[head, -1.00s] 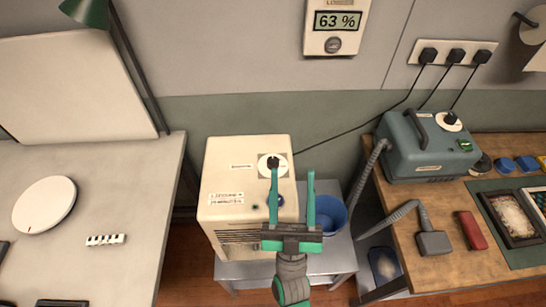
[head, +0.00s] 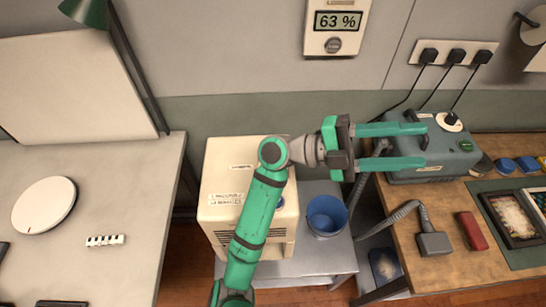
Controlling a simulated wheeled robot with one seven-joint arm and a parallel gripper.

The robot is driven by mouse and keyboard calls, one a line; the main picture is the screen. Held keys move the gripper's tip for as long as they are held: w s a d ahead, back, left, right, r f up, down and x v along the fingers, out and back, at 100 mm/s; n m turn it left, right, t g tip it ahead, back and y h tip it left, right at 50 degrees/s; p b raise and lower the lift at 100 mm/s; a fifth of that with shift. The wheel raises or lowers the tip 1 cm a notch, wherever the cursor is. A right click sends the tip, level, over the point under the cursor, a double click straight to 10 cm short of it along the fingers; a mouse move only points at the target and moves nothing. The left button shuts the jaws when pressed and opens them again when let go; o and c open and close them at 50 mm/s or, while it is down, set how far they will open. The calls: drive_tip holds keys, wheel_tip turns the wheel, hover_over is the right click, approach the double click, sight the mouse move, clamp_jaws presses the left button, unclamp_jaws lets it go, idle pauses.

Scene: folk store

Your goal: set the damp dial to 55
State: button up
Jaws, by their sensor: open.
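The cream box-shaped unit (head: 222,185) stands on a low grey stand in the middle. Its top carries white labels; the dial seen there earlier is now hidden behind my arm. My gripper (head: 424,147) is open and empty, pointing right, with its fingers over the blue-grey machine (head: 455,160) on the wooden bench. That machine has a black knob on a white disc (head: 449,121), clear of the fingers. The wall meter (head: 337,22) reads 63 %. Whether the fingers touch the machine cannot be told.
A blue bucket (head: 326,216) stands on the grey stand (head: 318,262) right of the unit. A grey hose and nozzle (head: 433,243) and a red block (head: 471,230) lie on the wooden bench (head: 450,273). A pale table (head: 110,268) is at left.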

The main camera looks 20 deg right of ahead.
drive_tip(key=w+a+f+n+t+y, duration=0.2)
drive_tip(key=w+f+t+y, duration=0.5)
drive_tip(key=f+y, duration=0.4)
drive_tip(key=w+a+f+n+t+y, duration=0.3)
drive_tip(key=w+a+n+t+y, duration=0.3)
drive_tip(key=w+a, duration=0.95)
drive_tip(key=shift+m+y, duration=0.3)
drive_tip(key=shift+y, duration=0.1)
wheel_tip(320, 180, down, 10)
drive_tip(key=shift+s+f, duration=0.1)
drive_tip(key=shift+s, duration=0.05)
drive_tip(key=c, duration=1)
